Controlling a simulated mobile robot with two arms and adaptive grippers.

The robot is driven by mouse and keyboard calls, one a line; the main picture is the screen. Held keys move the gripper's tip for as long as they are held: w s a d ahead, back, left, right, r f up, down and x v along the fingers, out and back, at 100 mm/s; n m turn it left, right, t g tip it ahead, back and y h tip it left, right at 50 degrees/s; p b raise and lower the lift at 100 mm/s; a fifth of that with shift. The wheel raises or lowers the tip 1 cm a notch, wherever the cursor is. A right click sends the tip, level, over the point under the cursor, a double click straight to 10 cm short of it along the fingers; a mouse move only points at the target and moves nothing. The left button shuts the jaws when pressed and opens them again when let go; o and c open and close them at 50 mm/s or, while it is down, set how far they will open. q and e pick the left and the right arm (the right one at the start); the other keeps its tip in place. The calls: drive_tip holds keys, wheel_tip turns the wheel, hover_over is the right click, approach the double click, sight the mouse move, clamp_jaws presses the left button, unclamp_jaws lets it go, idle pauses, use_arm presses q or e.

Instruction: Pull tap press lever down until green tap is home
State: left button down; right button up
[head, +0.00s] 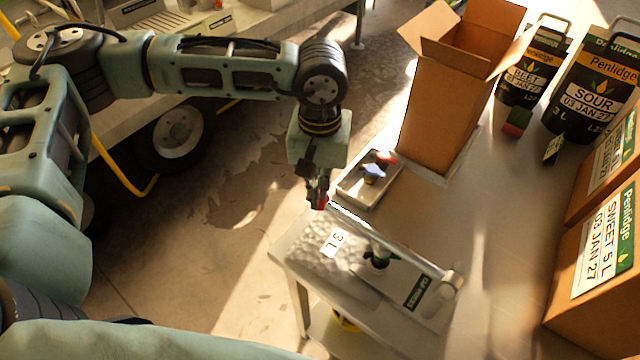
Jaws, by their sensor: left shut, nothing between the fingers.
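The tap press lever (390,238) is a pale metal bar. It runs from a pivot post (448,285) at the lower right up to the left, towards my left gripper. The green tap (376,261) sits below the middle of the lever, at the edge of a silver bag labelled 3 L (318,247). I cannot tell how deep the tap is seated. My left gripper (319,197) is shut and points down at the lever's far left end. Something red shows at its fingertips. Whether it touches the lever is unclear. My right gripper is out of view.
A metal tray (350,188) with a blue and a red tap lies just behind the lever. An open cardboard box (450,100) stands beyond it. Black jugs (590,85) and closed cartons (600,260) line the right side. The bench between is mostly clear.

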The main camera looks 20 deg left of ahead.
use_arm(q)
drive_tip(key=shift+r, duration=0.1)
wheel_tip(320, 180, up, 10)
drive_tip(key=p, duration=0.4)
idle(0.5)
idle(0.4)
